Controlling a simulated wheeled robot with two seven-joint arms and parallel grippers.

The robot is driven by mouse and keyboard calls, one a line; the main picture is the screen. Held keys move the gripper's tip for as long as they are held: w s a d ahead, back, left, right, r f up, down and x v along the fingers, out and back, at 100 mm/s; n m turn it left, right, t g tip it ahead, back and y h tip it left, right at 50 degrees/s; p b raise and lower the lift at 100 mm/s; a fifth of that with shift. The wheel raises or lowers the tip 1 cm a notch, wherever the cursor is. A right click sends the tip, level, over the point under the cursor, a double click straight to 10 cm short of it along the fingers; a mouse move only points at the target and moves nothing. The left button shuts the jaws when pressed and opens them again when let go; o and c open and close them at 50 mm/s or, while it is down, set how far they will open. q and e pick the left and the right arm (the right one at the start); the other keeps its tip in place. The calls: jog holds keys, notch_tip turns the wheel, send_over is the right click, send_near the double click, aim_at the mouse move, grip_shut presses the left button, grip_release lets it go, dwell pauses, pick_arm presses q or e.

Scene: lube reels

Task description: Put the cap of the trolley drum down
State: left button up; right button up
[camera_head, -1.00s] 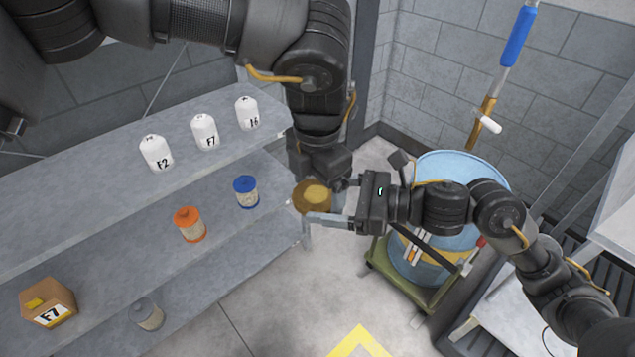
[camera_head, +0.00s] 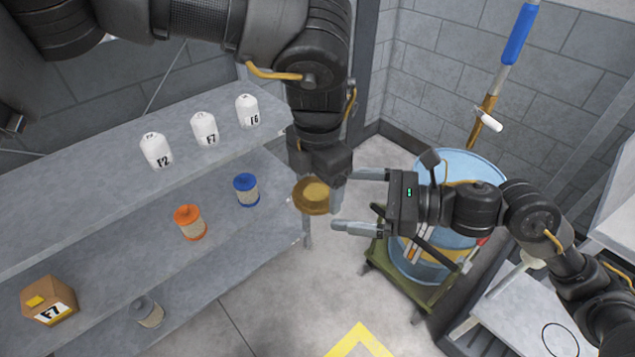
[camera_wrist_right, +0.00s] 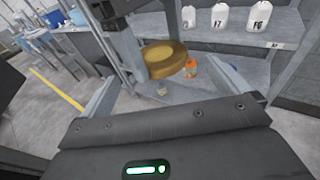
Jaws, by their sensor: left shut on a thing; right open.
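The cap, a round brass-coloured disc (camera_head: 313,195), is held in the air beside the shelf's right end. My left gripper (camera_head: 323,181) reaches down from above and is shut on it; its fingers are partly hidden. The cap also shows in the right wrist view (camera_wrist_right: 168,59), beyond my right fingers. My right gripper (camera_head: 344,200) is open and empty just right of the cap, its fingers apart from it. The trolley drum (camera_head: 462,165), light blue, stands behind my right arm, which hides part of its top and side.
A grey shelf (camera_head: 95,200) on the left bears white bottles (camera_head: 204,129), an orange-capped container (camera_head: 189,223), a blue-capped one (camera_head: 246,190) and a brown box (camera_head: 48,301). The drum stands on a green trolley (camera_head: 387,268). Bare floor lies below the cap.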

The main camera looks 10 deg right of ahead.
jog(key=v, duration=0.8)
jog(key=w+d+f+m+t+h, duration=0.1)
jog(key=w+f+m+t, duration=0.25)
jog(key=f+m, duration=0.5)
jog(key=w+f+m+t+h, duration=0.15)
jog(key=w+f+m, duration=0.3)
jog(key=f, duration=0.65)
jog(key=s+d+f+m+h, duration=0.25)
jog(key=f+m, duration=0.35)
jog(key=f, duration=0.6)
jog(key=s+d+f+m+h, duration=0.1)
jog(key=d+f+m+h, duration=0.15)
jog(key=f+m, duration=0.6)
jog(key=s+f+m+g+h, duration=0.2)
jog(key=s+f+m, duration=0.2)
jog(key=s+f, duration=0.7)
jog(key=s+f+m+g+h, duration=0.3)
jog(key=s+f+m, duration=0.35)
jog(key=f, duration=0.65)
jog(key=s+d+f+m+g+h, duration=0.1)
jog(key=s+f+m, duration=0.3)
jog(key=s, duration=0.6)
jog(key=s+d+f+m+g+h, duration=0.2)
jog(key=s+m, duration=0.3)
jog(key=s, duration=0.5)
jog(key=shift+s+d+f+g, duration=0.25)
jog(key=shift+d+f+g, duration=0.4)
jog(key=shift+f+g, duration=0.25)
